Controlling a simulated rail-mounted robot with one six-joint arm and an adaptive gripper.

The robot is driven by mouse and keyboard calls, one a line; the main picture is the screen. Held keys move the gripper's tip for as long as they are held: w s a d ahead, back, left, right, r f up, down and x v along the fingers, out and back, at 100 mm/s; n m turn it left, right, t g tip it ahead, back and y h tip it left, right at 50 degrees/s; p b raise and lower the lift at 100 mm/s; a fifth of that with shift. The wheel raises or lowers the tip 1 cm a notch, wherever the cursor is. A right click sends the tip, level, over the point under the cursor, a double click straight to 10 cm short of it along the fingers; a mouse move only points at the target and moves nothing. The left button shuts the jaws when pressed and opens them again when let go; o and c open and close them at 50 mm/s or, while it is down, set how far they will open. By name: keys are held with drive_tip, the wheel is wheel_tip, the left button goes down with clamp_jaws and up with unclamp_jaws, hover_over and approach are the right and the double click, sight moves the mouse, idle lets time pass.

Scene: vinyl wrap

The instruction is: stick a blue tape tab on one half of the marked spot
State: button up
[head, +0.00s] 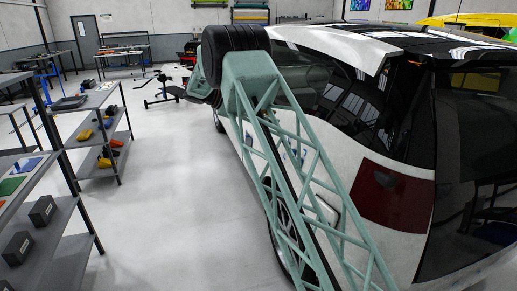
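The white car (400,155) fills the right side, with dark windows and a dark red tail light. Small pale bluish patches (292,152) show on its side through my lattice arm; I cannot tell whether one is the marked spot. A flat blue piece (27,165) lies on the near left shelf; I cannot tell whether it is tape. My green lattice arm rises in front of the car to a black joint and bends away. A small dark shape at its far end may be my gripper, too small and hidden to read.
A near shelf rack (55,245) at the left edge holds dark boxes (42,210) and a green piece (10,186). A second rack (100,100) behind it holds yellow and red items. A wheeled stand (160,97) is farther back. The pale floor between racks and car is clear.

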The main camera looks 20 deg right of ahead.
drive_tip(key=w+f+n+h, duration=0.1)
drive_tip(key=w+f, duration=0.2)
drive_tip(key=f, duration=0.3)
drive_tip(key=w+a+f+n+h, duration=0.1)
drive_tip(key=w+f+h, duration=0.1)
drive_tip(key=w+f, duration=0.2)
drive_tip(key=w+f+n+h, duration=0.2)
drive_tip(key=w+f, duration=0.2)
drive_tip(key=f, duration=0.5)
drive_tip(key=shift+a+f+t+b, duration=0.3)
drive_tip(key=shift+a+f+b, duration=0.05)
drive_tip(key=shift+d, duration=0.15)
drive_tip(key=d+b, duration=0.2)
drive_tip(key=d, duration=1.1)
drive_tip(key=shift+d, duration=0.2)
drive_tip(key=shift+w, duration=0.1)
drive_tip(key=shift+c, duration=0.7)
